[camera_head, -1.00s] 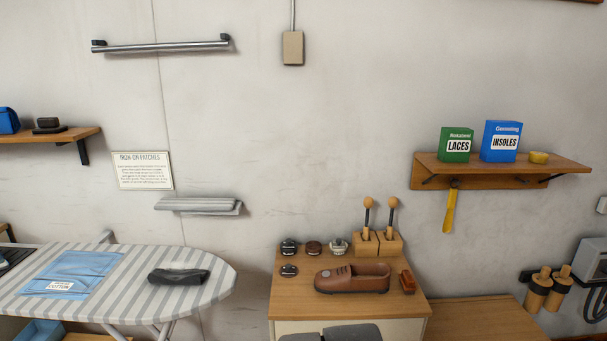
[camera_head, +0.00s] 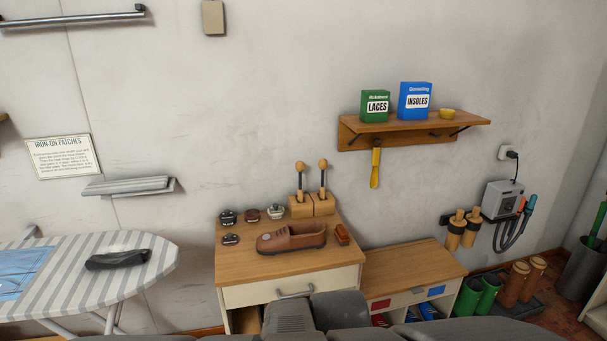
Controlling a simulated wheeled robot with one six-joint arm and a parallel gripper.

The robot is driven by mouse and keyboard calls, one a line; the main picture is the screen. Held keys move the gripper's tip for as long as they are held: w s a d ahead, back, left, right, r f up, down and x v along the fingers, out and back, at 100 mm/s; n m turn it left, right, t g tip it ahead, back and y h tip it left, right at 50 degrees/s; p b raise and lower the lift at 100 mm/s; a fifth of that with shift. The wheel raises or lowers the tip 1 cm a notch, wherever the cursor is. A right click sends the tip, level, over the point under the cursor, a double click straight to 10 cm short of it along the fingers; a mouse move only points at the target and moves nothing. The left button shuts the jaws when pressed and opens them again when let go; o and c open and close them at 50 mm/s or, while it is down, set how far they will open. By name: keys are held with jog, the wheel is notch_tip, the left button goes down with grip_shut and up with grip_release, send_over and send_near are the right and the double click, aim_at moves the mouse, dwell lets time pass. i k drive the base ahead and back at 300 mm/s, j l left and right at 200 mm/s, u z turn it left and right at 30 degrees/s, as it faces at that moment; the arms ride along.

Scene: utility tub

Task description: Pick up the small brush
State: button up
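A small reddish-brown brush (camera_head: 342,234) lies on the wooden top of the cabinet (camera_head: 240,265), just right of a brown leather shoe (camera_head: 292,238). Its bristles are too small to make out. Two upright sticks with round wooden knobs (camera_head: 311,175) stand in wooden blocks (camera_head: 312,205) behind the shoe; I cannot tell whether these are brushes too. Grey parts of my own arm show at the bottom edge, in front of the cabinet. My gripper's fingers do not show.
Several small round tins (camera_head: 252,215) sit left of the shoe. An ironing board (camera_head: 100,275) stands at left. A lower wooden bench (camera_head: 410,268) adjoins the cabinet at right. A wall shelf (camera_head: 400,132) holds boxes, with a yellow-handled tool (camera_head: 376,168) hanging below.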

aim_at(340, 234)
jog(key=z, duration=0.4)
jog(key=i+z, duration=0.45)
jog(key=i+j+z, duration=0.25)
jog(key=i+z, duration=0.15)
jog(key=i+j+z, duration=0.3)
jog(key=z, duration=0.15)
jog(key=i, duration=0.05)
